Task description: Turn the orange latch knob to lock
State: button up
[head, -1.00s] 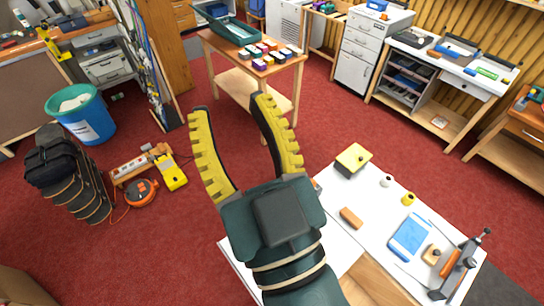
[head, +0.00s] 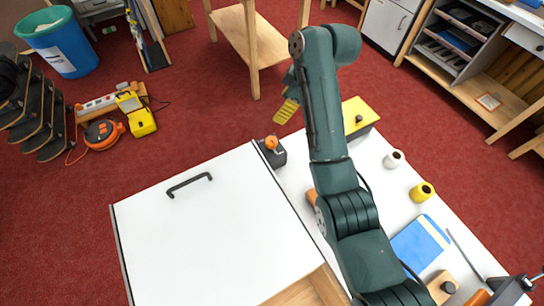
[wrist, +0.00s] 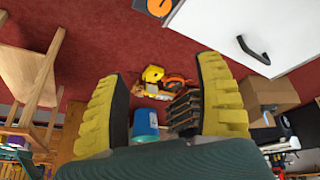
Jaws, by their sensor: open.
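The orange latch knob (head: 271,142) sits on a dark block at the far right corner of the white panel (head: 205,235). In the wrist view the knob (wrist: 158,7) is at the top edge, partly cut off, beside the panel with its dark handle. My gripper (wrist: 160,70) is open and empty, its two yellow fingers spread wide. In the head view one yellow finger (head: 286,110) shows beyond the knob and slightly right, apart from it. The rest of my gripper is mostly hidden by my arm.
A yellow-topped box (head: 360,117), a white spool (head: 393,159), a yellow spool (head: 421,191) and a blue-and-white book (head: 420,243) stand right of my arm. A wooden table (head: 250,45) is behind. Red floor lies free left of the panel.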

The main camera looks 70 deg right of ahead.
aim_at(272, 140)
jog(key=shift+y, duration=0.4)
jog(key=s+b+x, duration=0.1)
jog(key=b+x, duration=0.1)
jog(key=x, duration=0.4)
jog(key=s+f+b+x, duration=0.1)
jog(key=x, duration=0.4)
jog(key=s+b+x, duration=0.2)
jog(key=x, duration=0.4)
jog(key=shift+w+d+f+b, duration=0.1)
jog(key=shift+f+b, duration=0.1)
jog(key=shift+f, duration=0.2)
jog(key=shift+w+d+f+b, duration=0.1)
jog(key=shift+d+f+b, duration=0.05)
jog(key=shift+f, duration=0.2)
jog(key=shift+g, duration=0.3)
jog(key=c, duration=1.2)
